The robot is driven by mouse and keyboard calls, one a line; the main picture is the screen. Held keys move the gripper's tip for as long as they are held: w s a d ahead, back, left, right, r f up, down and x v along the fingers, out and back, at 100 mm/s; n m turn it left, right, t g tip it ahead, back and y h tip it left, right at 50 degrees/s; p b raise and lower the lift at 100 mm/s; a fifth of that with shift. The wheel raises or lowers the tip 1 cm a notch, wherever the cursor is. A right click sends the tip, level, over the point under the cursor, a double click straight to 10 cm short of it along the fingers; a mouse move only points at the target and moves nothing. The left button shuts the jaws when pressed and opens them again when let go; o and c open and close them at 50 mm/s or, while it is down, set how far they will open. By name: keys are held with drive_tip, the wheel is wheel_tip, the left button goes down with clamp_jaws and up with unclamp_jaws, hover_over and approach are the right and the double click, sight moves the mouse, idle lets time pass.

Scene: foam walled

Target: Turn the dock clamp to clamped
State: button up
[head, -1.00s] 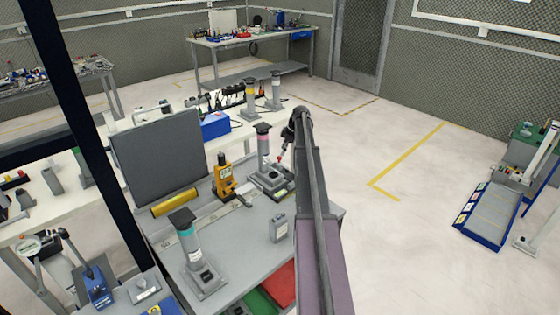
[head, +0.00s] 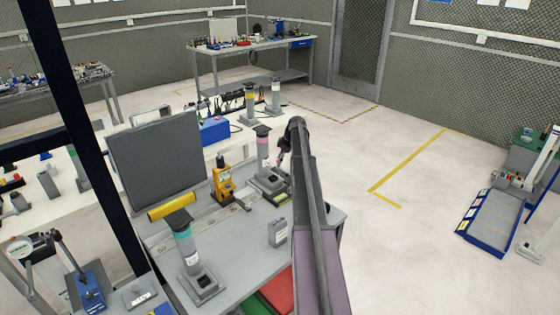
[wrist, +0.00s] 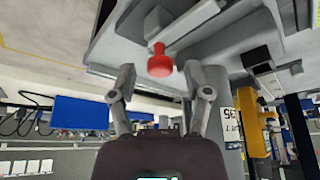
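In the wrist view a red knob (wrist: 160,61) on a pale lever (wrist: 185,20) shows between and just beyond the fingertips of my gripper (wrist: 159,72). The fingers are spread apart, one on each side of the knob, with gaps visible. I cannot tell for certain that this lever is the dock clamp. In the head view, the dock with the pink-banded cylinder (head: 263,150) stands upright on its grey base (head: 271,184) at the bench's right side. My arm covers part of that area, and the lever cannot be made out there.
A yellow-orange device (head: 223,184) and a dark panel (head: 157,160) stand left of the dock. A teal-banded cylinder (head: 184,243) and small grey box (head: 278,232) stand nearer. A blue box (head: 214,130) is behind. Open floor (head: 410,240) lies to the right.

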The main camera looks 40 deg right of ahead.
clamp_jaws()
drive_tip(key=shift+s+m, duration=0.1)
drive_tip(key=shift+m, duration=0.2)
drive_tip(key=m+h, duration=0.1)
drive_tip(key=m, duration=0.2)
drive_tip(key=shift+s+a+t, duration=0.1)
drive_tip(key=shift+a+t, duration=0.05)
drive_tip(key=shift+t, duration=0.25)
drive_tip(key=m+h, duration=0.1)
drive_tip(key=m, duration=0.2)
drive_tip(key=shift+m, duration=0.3)
drive_tip(key=m+h, duration=0.1)
drive_tip(key=m, duration=0.2)
drive_tip(key=shift+a+m+t+h, duration=0.15)
drive_tip(key=shift+m+t+h, duration=0.15)
drive_tip(key=shift+h, duration=0.1)
drive_tip(key=shift+m+h, duration=0.8)
drive_tip(key=shift+m, duration=1.4)
